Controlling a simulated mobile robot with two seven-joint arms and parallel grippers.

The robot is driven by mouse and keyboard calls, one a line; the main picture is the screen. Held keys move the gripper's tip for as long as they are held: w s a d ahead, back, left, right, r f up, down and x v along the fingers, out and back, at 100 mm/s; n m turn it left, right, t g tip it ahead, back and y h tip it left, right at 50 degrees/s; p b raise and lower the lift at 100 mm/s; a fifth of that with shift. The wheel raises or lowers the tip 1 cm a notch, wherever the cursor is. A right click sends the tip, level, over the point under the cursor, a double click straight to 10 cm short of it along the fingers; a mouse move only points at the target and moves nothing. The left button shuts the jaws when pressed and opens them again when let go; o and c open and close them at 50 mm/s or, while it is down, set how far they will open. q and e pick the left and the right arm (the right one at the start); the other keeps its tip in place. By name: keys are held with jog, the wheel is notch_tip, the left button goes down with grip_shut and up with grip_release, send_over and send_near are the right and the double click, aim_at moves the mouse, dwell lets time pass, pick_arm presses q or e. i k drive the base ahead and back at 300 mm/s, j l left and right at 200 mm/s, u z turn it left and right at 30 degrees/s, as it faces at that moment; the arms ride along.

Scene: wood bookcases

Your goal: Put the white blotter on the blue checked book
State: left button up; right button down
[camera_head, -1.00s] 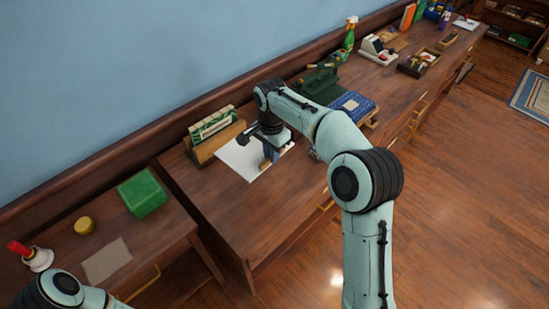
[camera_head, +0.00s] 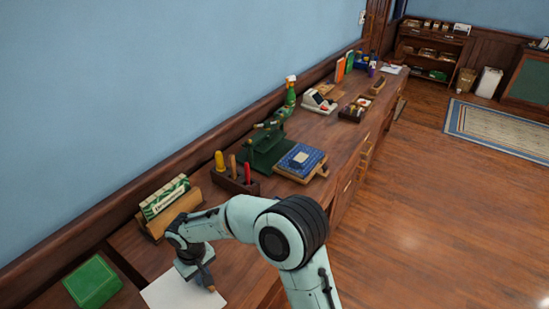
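The blue checked book (camera_head: 303,156) lies on a wooden base on the long desk, with a pale patch on its upper face. A flat white sheet (camera_head: 171,294), perhaps the white blotter, lies on the desk's near end, cut off by the bottom edge. My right gripper (camera_head: 207,285) points down at the sheet's right part, well short of the book. A small brownish shape shows at its fingertips; whether it is held, and whether the fingers are open or shut, I cannot tell. My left gripper is out of view.
A wooden holder with a green-and-white box (camera_head: 165,197) stands behind my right arm. A pen block (camera_head: 236,180) and a dark green machine (camera_head: 264,148) stand left of the book. A green box (camera_head: 92,281) is at lower left.

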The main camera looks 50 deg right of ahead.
aim_at(301, 157)
jog(key=l+u, duration=0.15)
jog(key=u, duration=0.25)
jog(key=l+u, duration=0.15)
jog(key=u, duration=0.3)
jog(key=l+u, duration=0.1)
jog(key=u, duration=0.3)
jog(key=k+l+u, duration=0.4)
jog(key=l+u, duration=0.25)
jog(key=k+l+u, duration=0.7)
jog(key=k, duration=0.3)
jog(key=k+l+u, duration=0.1)
jog(key=k, duration=0.4)
jog(key=k+l, duration=0.2)
jog(key=k, duration=0.3)
jog(key=k+l, duration=0.2)
jog(key=k, duration=0.35)
jog(key=k+l, duration=0.2)
jog(key=k, duration=0.3)
jog(key=u, duration=0.05)
